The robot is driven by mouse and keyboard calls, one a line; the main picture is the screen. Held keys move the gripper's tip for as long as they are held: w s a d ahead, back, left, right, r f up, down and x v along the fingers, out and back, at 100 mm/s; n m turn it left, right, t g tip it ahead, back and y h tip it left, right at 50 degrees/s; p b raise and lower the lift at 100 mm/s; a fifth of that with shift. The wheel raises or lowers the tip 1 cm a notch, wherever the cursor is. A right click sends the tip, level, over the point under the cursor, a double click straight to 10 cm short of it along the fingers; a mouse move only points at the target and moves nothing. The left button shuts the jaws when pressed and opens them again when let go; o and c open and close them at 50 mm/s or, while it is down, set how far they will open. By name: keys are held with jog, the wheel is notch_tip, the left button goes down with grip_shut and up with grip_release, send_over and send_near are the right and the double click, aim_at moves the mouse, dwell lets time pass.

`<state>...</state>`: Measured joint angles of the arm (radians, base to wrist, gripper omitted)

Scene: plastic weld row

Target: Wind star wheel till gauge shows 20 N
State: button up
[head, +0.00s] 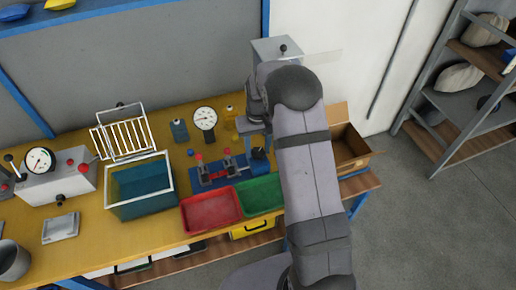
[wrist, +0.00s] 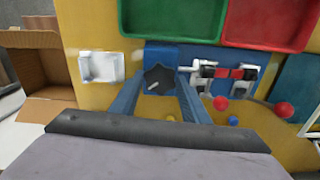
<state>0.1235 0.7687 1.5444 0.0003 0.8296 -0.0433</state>
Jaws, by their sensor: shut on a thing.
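The dark star wheel (wrist: 158,79) sits at the end of a blue base (wrist: 178,55) in the wrist view. My gripper (wrist: 161,88) has a finger on either side of the wheel and is shut on it. A shaft leads from the wheel to two metal clamps (wrist: 243,78) with red ball levers; a red strip spans between them. In the head view the same rig (head: 218,172) stands behind the trays, and my arm covers part of that area. A round white gauge (head: 205,118) stands behind the rig; its reading is too small to make out.
A red tray (head: 211,210) and a green tray (head: 259,194) lie in front of the rig. A blue tank (head: 140,188) stands left, with a second dial (head: 39,160) on a grey box beyond. A cardboard box (head: 350,148) is at right.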

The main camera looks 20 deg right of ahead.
aim_at(258, 152)
jog(key=m, duration=0.5)
jog(key=shift+w+m, duration=0.1)
jog(key=shift+m, duration=0.3)
dwell(0.4)
jog(key=o, duration=1.1)
jog(key=shift+c, duration=0.2)
jog(key=shift+r, duration=0.15)
jog(key=shift+r+b, duration=1.3)
jog(key=shift+r, duration=2.25)
